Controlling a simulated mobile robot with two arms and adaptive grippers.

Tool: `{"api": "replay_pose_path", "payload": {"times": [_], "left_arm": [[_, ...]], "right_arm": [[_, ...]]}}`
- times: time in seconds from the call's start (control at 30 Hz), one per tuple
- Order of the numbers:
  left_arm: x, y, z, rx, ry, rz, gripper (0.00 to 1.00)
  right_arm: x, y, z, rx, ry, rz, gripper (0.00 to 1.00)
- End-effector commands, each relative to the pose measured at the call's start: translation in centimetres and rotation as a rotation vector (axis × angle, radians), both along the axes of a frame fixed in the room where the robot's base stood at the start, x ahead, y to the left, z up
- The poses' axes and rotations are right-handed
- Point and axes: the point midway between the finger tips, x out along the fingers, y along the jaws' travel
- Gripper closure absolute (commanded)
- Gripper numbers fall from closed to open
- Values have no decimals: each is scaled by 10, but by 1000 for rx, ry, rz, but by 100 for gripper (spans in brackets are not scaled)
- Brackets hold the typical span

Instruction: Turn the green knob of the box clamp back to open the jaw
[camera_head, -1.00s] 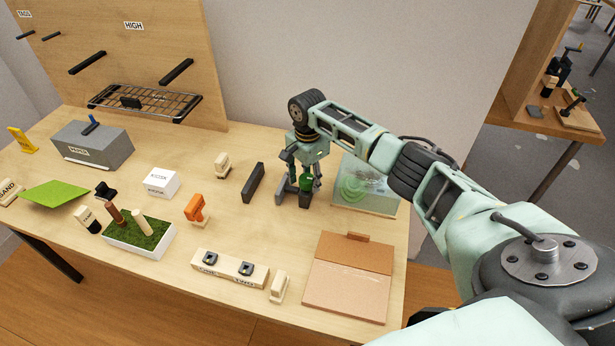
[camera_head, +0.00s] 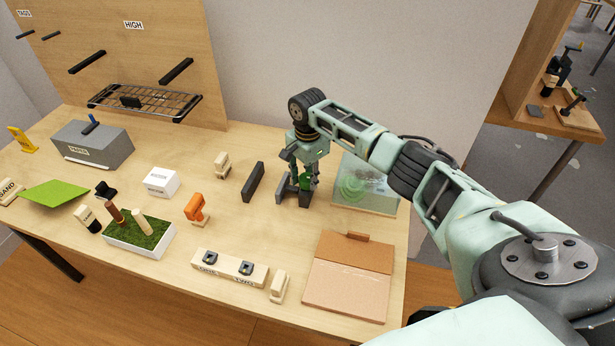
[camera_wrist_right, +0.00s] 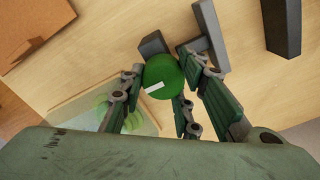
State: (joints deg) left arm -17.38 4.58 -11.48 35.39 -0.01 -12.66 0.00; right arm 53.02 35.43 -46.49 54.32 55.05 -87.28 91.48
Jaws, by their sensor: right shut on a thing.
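The box clamp (camera_head: 283,187) stands on the table towards the back right, a small dark grey device. Its green knob (camera_wrist_right: 163,77) is round with a white mark and shows large in the right wrist view; in the head view the gripper's fingers partly cover it. My right gripper (camera_head: 305,180) points down over the clamp and is shut on the knob. The clamp's grey parts show beyond the knob, but the jaw gap is hard to make out. My left gripper is not in view.
A clear box with green rings (camera_head: 365,187) stands close right of the clamp. A dark upright block (camera_head: 253,182) stands to its left. A brown board (camera_head: 347,280) lies in front. An orange clamp-like piece (camera_head: 196,208) and a planter (camera_head: 140,238) are further left.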

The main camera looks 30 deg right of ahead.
Motion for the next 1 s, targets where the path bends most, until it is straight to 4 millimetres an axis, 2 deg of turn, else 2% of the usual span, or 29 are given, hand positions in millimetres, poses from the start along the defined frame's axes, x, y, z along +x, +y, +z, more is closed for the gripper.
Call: {"api": "replay_pose_path", "payload": {"times": [0.57, 0.77, 1.0], "left_arm": [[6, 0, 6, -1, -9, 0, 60], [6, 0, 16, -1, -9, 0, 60], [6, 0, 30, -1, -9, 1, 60]], "right_arm": [[-4, 0, -1, 1, 13, 57, 96], [-5, 0, -1, 4, 17, 165, 96], [-4, -1, -1, 6, 16, 380, 96]]}}
